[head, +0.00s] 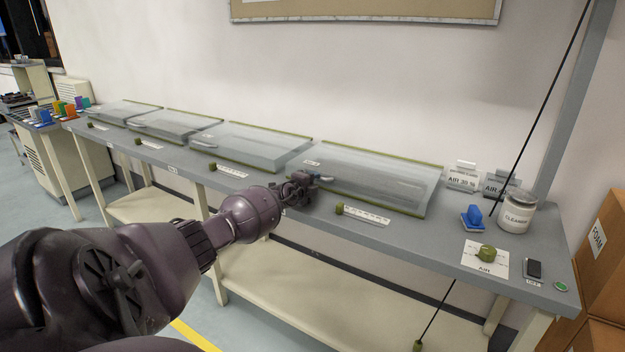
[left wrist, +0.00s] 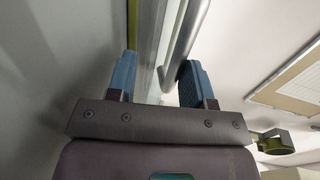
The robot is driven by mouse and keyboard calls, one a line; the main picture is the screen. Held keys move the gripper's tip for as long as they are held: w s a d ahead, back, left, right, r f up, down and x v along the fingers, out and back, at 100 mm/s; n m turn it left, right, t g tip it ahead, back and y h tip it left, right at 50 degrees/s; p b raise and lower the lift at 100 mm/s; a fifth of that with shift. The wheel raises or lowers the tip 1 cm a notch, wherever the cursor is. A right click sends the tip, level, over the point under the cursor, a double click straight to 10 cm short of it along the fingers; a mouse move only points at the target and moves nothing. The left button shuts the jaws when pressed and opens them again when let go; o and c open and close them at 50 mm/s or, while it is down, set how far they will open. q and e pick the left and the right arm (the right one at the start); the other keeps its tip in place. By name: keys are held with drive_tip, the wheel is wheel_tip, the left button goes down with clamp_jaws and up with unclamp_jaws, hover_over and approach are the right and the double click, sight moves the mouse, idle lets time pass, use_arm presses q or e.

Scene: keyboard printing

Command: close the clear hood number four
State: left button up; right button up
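A row of several clear hoods runs along the grey bench. The nearest and largest hood (head: 375,178) is at the right end, with green strips along its back and front edges. Its number is too small to read, and I cannot tell whether it is fully down. My left gripper (head: 312,178) is at its front left corner. In the left wrist view the blue fingers (left wrist: 158,80) stand apart, with a grey metal bar (left wrist: 180,50) reaching between them, close to the right finger. Contact is unclear. My right gripper is in neither view.
The other hoods (head: 258,144) continue to the left. A green knob with a scale strip (head: 365,215) lies in front of the near hood. A cleaner jar (head: 517,213), a blue block (head: 472,216) and an air knob (head: 486,252) stand at the right. Cardboard boxes (head: 600,255) stand beyond the bench end.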

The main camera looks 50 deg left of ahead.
use_arm(q)
drive_tip(key=shift+o, duration=0.9)
drive_tip(key=shift+s+d+f, duration=0.15)
drive_tip(key=shift+d+f, duration=0.05)
drive_tip(key=shift+f, duration=0.8)
drive_tip(key=shift+r, duration=0.1)
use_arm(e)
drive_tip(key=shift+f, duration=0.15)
use_arm(q)
drive_tip(key=shift+r, duration=0.1)
drive_tip(key=shift+s+d+r+p, duration=0.4)
drive_tip(key=shift+s+r+p, duration=0.3)
drive_tip(key=shift+p, duration=0.55)
drive_tip(key=p+v, duration=0.4)
drive_tip(key=v, duration=0.1)
drive_tip(key=shift+a+r, duration=0.25)
drive_tip(key=shift+r, duration=0.05)
drive_tip(key=p+v, duration=0.3)
drive_tip(key=v, duration=0.1)
drive_tip(key=shift+f, duration=0.2)
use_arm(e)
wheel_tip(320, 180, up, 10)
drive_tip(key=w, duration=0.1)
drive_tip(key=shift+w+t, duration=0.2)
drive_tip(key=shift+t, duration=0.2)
